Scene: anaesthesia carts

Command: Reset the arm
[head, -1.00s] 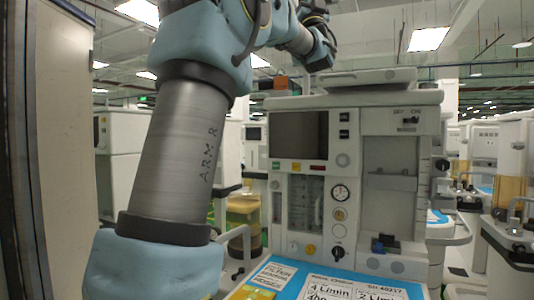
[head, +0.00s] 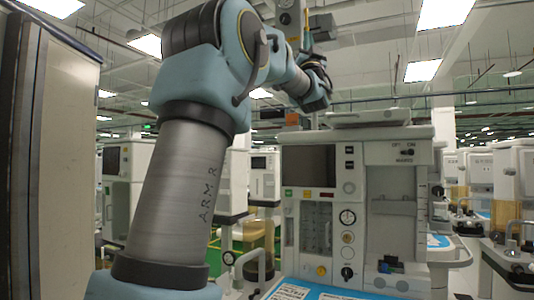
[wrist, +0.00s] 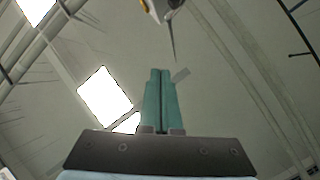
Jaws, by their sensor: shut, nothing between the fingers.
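My gripper (wrist: 160,75) shows in the wrist view with its two green fingers together and nothing between them. It points up toward the ceiling, clear of any surface. In the head view my arm rises on the left, bends at the top and reaches right, in front of and above the anaesthesia cart (head: 345,152). The fingers cannot be made out clearly in the head view.
The cart has a dark screen (head: 308,165), a gauge (head: 348,217) and a blue work surface (head: 320,291). A tall cabinet (head: 45,160) stands close at the left. Other carts (head: 480,180) stand behind and right. Ceiling lights (wrist: 104,97) show overhead.

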